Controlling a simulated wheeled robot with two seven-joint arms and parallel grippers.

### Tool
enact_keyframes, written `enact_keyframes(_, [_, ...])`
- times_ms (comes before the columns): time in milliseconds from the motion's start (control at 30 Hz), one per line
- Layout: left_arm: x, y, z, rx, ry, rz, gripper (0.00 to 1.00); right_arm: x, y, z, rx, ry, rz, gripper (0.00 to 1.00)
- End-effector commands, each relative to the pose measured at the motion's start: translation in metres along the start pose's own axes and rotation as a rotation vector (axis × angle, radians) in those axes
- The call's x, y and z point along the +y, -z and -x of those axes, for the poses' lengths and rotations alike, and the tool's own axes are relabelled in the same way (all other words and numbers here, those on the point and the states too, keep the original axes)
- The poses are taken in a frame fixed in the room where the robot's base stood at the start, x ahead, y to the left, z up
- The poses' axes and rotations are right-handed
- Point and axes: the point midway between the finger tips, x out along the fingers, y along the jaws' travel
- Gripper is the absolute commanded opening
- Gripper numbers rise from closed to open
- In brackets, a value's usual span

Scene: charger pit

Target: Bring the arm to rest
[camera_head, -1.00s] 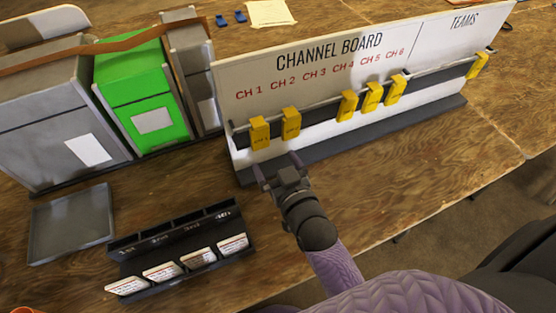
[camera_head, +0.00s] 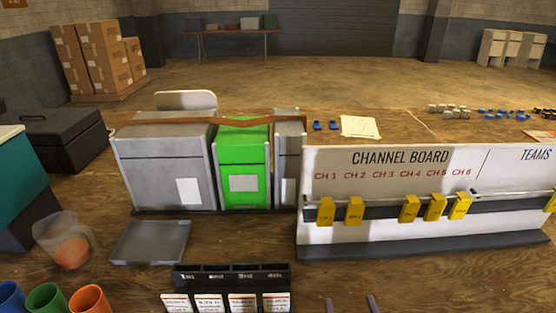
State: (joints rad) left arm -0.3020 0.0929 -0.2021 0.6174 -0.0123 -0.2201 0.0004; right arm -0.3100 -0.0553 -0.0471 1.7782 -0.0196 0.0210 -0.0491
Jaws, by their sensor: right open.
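Only the two fingertips of my right gripper (camera_head: 351,305) show, at the bottom edge of the head view. They stand apart, with nothing visible between them. They are in front of the channel board (camera_head: 390,165) and to the right of the black card rack (camera_head: 231,272). The rest of my right arm is out of the picture. My left gripper does not show.
Several yellow tags (camera_head: 409,208) hang on the board's rail. Grey and green bins (camera_head: 244,152) stand left of it, with a flat grey tray (camera_head: 151,242) in front. A clear jug (camera_head: 66,240) and coloured cups (camera_head: 47,300) are at the left.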

Motion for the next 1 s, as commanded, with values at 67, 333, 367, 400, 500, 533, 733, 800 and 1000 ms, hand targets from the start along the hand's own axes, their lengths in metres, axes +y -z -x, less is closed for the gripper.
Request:
enact_keyframes(67, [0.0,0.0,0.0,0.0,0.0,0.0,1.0,0.008,-0.001,0.0,-0.001,0.01,0.042,1.0])
enact_keyframes(333, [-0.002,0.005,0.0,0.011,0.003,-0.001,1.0,0.039,-0.002,0.002,-0.007,0.049,0.209,1.0])
enact_keyframes(367, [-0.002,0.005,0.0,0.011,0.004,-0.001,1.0,0.044,-0.002,0.002,-0.008,0.055,0.233,1.0])
enact_keyframes(400, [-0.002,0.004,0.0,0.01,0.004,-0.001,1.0,0.05,-0.001,0.002,-0.009,0.063,0.268,1.0])
enact_keyframes(500, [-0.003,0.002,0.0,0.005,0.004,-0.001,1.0,0.069,0.002,0.002,-0.012,0.087,0.369,1.0])
enact_keyframes(533, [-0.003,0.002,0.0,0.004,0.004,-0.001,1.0,0.075,0.003,0.002,-0.013,0.095,0.405,1.0])
enact_keyframes(733, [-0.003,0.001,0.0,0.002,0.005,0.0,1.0,0.12,0.021,-0.001,-0.021,0.155,0.659,1.0])
enact_keyframes(800, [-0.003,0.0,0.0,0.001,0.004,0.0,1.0,0.133,-0.014,0.004,-0.128,0.135,0.643,1.0])
enact_keyframes(1000, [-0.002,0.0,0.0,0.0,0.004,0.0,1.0,0.183,-0.108,0.038,-0.447,0.081,0.644,1.0])
